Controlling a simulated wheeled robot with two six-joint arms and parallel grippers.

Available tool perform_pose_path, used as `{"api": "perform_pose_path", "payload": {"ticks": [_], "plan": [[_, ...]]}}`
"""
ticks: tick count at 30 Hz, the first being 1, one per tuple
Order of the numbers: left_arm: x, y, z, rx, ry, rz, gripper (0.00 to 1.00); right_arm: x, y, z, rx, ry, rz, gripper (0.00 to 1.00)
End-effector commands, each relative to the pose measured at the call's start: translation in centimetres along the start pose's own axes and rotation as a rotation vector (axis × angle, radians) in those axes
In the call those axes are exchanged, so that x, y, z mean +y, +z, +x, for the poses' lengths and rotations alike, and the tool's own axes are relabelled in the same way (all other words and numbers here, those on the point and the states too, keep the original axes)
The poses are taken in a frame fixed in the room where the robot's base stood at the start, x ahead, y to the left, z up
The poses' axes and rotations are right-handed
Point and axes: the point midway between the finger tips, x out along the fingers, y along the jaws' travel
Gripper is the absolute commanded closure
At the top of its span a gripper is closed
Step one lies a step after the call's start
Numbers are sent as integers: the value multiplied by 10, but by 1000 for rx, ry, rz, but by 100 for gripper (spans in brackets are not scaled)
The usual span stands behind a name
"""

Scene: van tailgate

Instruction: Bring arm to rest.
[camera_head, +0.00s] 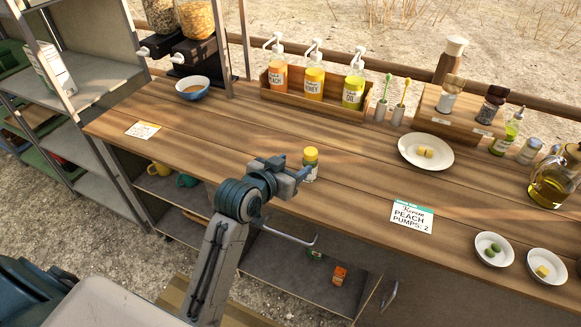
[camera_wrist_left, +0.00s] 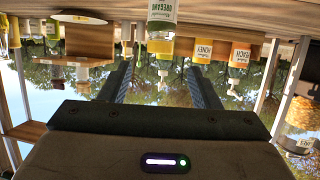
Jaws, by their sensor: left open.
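My left arm reaches up from the bottom of the head view. My left gripper (camera_head: 303,174) is over the front part of the wooden counter (camera_head: 220,140), beside a small jar with a yellow lid (camera_head: 311,155). In the left wrist view, which is upside down, the two fingers of the left gripper (camera_wrist_left: 160,85) stand wide apart with nothing between them. The jar, labelled oregano (camera_wrist_left: 162,12), shows just beyond the fingertips and stands on the counter. My right gripper is not in view.
A wooden rack (camera_head: 268,85) holds pump bottles at the back. A blue bowl (camera_head: 192,88) stands at the left under the dispensers. A white plate (camera_head: 405,152), small dishes and an oil jug (camera_head: 552,182) are at the right. A card reading "peach pumps: 2" (camera_head: 411,216) lies in front.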

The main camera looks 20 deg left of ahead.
Motion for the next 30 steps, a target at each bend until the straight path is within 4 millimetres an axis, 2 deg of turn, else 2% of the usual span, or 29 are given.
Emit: {"api": "perform_pose_path", "payload": {"ticks": [17, 20, 22, 24, 27, 30], "plan": [[0, 5, -4, -14, -1, 1, 43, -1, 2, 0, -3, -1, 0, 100], [-1, 30, -14, -81, -10, 2, 43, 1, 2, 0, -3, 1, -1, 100], [-2, 63, -29, -172, -20, 1, 43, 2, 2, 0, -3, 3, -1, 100], [-3, 102, -52, -289, -36, 0, 43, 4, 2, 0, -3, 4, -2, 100], [-4, 152, -90, -451, -62, -2, 43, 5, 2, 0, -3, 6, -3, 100], [-5, 186, -122, -574, -85, -4, 43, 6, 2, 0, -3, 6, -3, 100]]}}
